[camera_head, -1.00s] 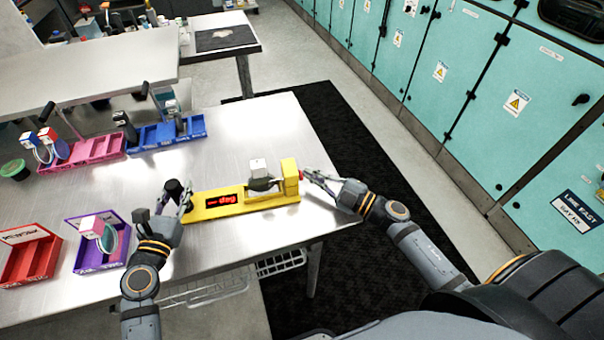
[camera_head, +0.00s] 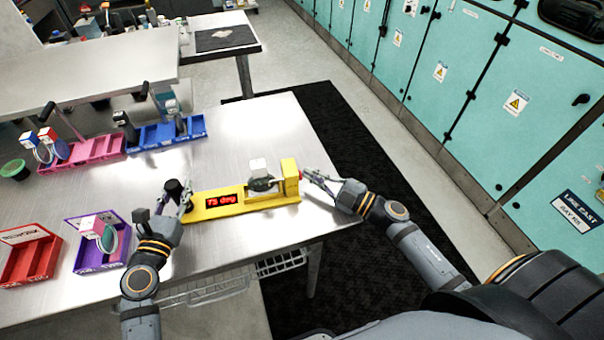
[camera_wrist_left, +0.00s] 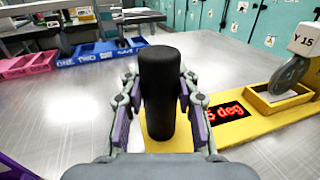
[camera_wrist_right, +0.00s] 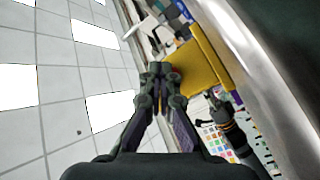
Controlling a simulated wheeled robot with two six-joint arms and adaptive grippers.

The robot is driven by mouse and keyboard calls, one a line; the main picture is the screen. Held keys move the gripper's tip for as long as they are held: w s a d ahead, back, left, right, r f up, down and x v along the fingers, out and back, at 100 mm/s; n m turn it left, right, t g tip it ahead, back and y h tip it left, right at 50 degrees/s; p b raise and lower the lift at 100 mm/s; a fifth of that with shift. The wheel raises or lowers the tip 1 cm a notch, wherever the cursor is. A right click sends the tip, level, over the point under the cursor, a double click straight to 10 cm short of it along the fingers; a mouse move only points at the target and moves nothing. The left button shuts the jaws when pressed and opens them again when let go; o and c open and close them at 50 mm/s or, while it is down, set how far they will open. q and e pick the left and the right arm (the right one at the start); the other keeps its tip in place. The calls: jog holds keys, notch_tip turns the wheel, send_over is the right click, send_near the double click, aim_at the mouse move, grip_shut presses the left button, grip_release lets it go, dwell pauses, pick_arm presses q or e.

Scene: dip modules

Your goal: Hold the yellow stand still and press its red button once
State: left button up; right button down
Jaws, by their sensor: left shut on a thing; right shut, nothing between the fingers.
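The yellow stand (camera_head: 225,211) lies along the front right of the table. Its display (camera_head: 222,200) reads "75 deg" in red. A lens-like piece with a white block (camera_head: 258,165) sits in its slot; the block reads "Y 15" in the left wrist view (camera_wrist_left: 305,40). My left gripper (camera_head: 178,197) is shut on the stand's black upright handle (camera_wrist_left: 160,95) at its left end. My right gripper (camera_head: 306,175) is shut and empty, its tips at the right face of the stand's raised end block (camera_head: 290,178). The red button (camera_head: 301,173) shows only slightly at those tips.
A red tray (camera_head: 30,262) and a purple tray (camera_head: 100,255) stand left of my left gripper. Pink (camera_head: 85,155) and blue (camera_head: 165,133) trays stand further back. The table's middle is clear. Its right edge runs close by my right gripper.

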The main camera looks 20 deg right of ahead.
jog(key=shift+s+d, duration=0.1)
jog(key=shift+d, duration=0.65)
jog(key=shift+s+d, duration=0.2)
jog(key=shift+d, duration=2.3)
pick_arm(q)
jog(key=o, duration=1.2)
